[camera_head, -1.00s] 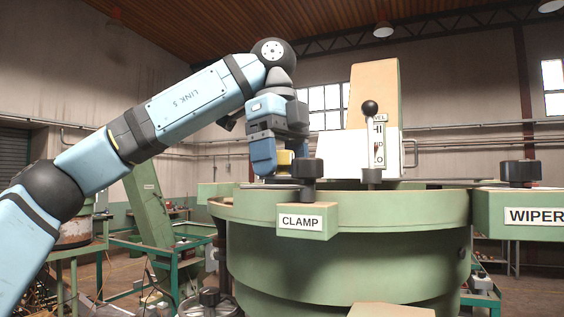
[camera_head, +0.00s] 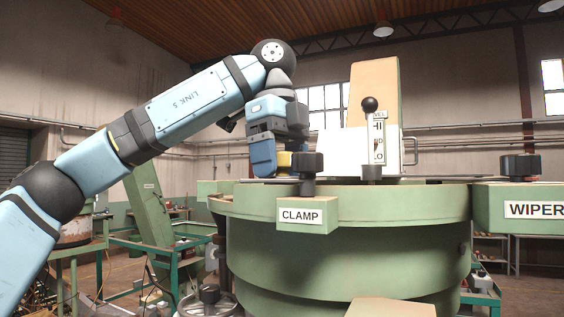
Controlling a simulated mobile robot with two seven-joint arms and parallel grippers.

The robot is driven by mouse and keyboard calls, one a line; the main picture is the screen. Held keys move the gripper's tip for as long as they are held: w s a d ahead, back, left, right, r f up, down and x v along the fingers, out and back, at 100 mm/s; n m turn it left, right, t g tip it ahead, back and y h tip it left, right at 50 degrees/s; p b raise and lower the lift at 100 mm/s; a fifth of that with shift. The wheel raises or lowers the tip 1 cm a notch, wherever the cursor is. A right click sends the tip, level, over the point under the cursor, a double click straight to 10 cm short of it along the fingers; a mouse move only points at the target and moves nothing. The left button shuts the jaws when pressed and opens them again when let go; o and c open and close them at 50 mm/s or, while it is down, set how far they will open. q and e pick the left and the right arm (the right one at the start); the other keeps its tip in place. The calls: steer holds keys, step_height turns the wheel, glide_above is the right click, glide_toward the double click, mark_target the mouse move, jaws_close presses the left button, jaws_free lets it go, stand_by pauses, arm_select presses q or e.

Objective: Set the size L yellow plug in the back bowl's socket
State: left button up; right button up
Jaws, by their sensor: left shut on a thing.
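My left gripper (camera_head: 272,162) points down at the rim of the large green bowl (camera_head: 340,245), behind the clamp knob. It is shut on the yellow plug (camera_head: 284,160), of which a small patch shows between the fingers and the knob. The lower part of the plug and any size mark on it are hidden. The socket is not visible, so I cannot tell whether the plug touches it. My right gripper is not in view.
A black clamp knob (camera_head: 306,163) stands on the CLAMP block (camera_head: 307,215), close in front of the gripper. A lever with a black ball (camera_head: 369,104) rises behind the bowl rim. The WIPER block (camera_head: 530,212) juts out at right.

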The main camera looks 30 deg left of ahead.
arm_select(q)
steer(key=shift+f, duration=0.35)
steer(key=o, duration=0.7)
steer(key=shift+o, duration=0.3)
steer(key=shift+w, duration=0.15)
steer(key=shift+s+a+r+p, duration=0.1)
steer(key=shift+s+r+p, duration=0.1)
steer(key=shift+r, duration=0.5)
steer(key=shift+s+a+r+p, duration=0.1)
steer(key=shift+r+p, duration=0.1)
steer(key=shift+r, duration=0.5)
steer(key=shift+w+a+r, duration=0.1)
steer(key=shift+w+r, duration=0.05)
steer(key=shift+r, duration=0.5)
steer(key=shift+w+r, duration=0.1)
steer(key=shift+r, duration=0.5)
steer(key=shift+a+r, duration=0.15)
steer(key=shift+r, duration=1.3)
steer(key=shift+a+r, duration=0.15)
steer(key=shift+r, duration=1.25)
steer(key=shift+a, duration=0.1)
